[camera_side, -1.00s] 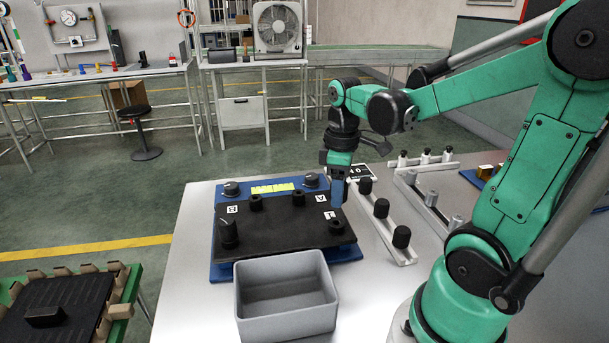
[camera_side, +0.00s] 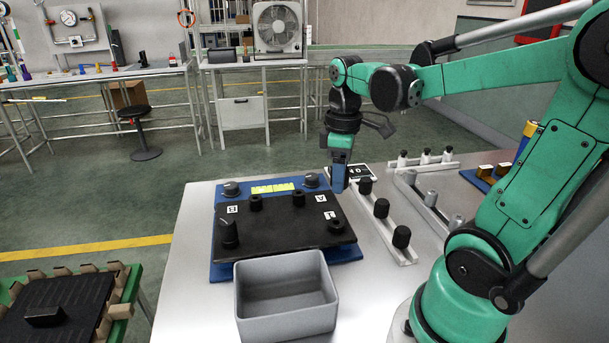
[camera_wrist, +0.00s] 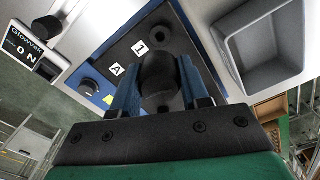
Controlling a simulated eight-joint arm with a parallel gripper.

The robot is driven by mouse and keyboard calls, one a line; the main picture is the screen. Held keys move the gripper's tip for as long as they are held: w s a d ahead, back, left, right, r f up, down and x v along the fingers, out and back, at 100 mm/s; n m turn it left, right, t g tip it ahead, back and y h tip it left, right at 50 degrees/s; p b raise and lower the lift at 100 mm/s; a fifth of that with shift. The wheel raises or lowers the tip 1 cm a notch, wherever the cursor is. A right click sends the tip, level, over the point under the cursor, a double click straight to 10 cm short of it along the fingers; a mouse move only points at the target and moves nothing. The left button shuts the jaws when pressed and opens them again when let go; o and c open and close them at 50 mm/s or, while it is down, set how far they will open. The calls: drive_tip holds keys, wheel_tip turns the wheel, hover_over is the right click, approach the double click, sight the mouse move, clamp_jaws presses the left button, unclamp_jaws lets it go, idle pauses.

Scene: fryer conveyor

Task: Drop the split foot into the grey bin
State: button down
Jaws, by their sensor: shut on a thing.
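My gripper (camera_side: 339,188) is above the right rear edge of the black panel (camera_side: 280,235) in the side view, behind and to the right of the grey bin (camera_side: 285,312). In the wrist view its blue fingers (camera_wrist: 158,92) are shut on a dark round foot (camera_wrist: 158,75). I cannot make out a split in it. The foot is hidden by the fingers in the side view. The bin stands in front of the panel, open at the top and empty. It also shows at the upper right of the wrist view (camera_wrist: 226,50).
Black feet (camera_side: 255,203) stand on the panel, which rests on a blue base (camera_side: 223,271). A rail with black feet (camera_side: 381,208) lies to the right, near a small sign (camera_side: 360,172). A green-edged conveyor (camera_side: 130,300) is at the lower left.

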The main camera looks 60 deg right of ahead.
drive_tip(key=shift+a, duration=0.1)
drive_tip(key=a+r, duration=0.3)
drive_tip(key=a, duration=1.2)
drive_tip(key=shift+s+f, duration=0.15)
drive_tip(key=shift+f, duration=2.6)
drive_tip(key=shift+c, duration=1.7)
unclamp_jaws()
drive_tip(key=shift+r, duration=2.8)
